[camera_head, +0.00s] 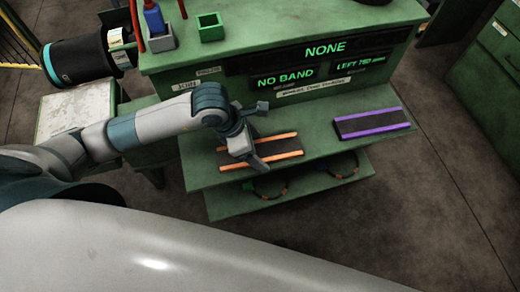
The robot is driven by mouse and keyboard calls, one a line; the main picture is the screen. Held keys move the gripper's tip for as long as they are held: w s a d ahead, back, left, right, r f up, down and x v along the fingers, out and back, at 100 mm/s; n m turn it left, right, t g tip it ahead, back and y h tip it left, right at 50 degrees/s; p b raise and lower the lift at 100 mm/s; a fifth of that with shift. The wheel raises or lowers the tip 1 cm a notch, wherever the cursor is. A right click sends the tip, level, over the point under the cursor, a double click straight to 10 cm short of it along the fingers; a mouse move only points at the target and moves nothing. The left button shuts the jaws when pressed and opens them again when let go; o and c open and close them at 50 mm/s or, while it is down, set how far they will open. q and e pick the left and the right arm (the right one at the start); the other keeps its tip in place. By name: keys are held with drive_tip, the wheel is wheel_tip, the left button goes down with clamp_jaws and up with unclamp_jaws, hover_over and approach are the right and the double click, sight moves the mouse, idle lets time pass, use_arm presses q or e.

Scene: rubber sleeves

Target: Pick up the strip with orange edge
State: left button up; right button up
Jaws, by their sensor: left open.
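The strip with orange edges (280,148) lies flat on the green shelf at the middle of the view, a dark band with an orange line along each long side. My left gripper (256,136) is over the left part of this strip, its fingers spread apart and nothing seen between them. The wrist hides part of the strip, and I cannot tell whether the fingers touch it. My right gripper does not show.
A strip with purple edges (371,123) lies to the right on the same green shelf (318,136). Above stands a green console (215,68) with lit displays, a small green box (211,27) and a blue bottle (153,17). Dark rings with orange marks (270,188) lie on the lower shelf.

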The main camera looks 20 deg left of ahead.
use_arm(q)
drive_tip(key=shift+c, duration=0.4)
drive_tip(key=c, duration=1.1)
drive_tip(key=shift+r, duration=0.1)
drive_tip(key=shift+r+p, duration=0.3)
drive_tip(key=shift+r, duration=0.15)
wheel_tip(320, 180, up, 4)
drive_tip(key=shift+f+p, duration=0.15)
drive_tip(key=shift+p, duration=0.9)
drive_tip(key=s+d+r+p, duration=0.6)
drive_tip(key=s, duration=0.4)
drive_tip(key=shift+r, duration=0.15)
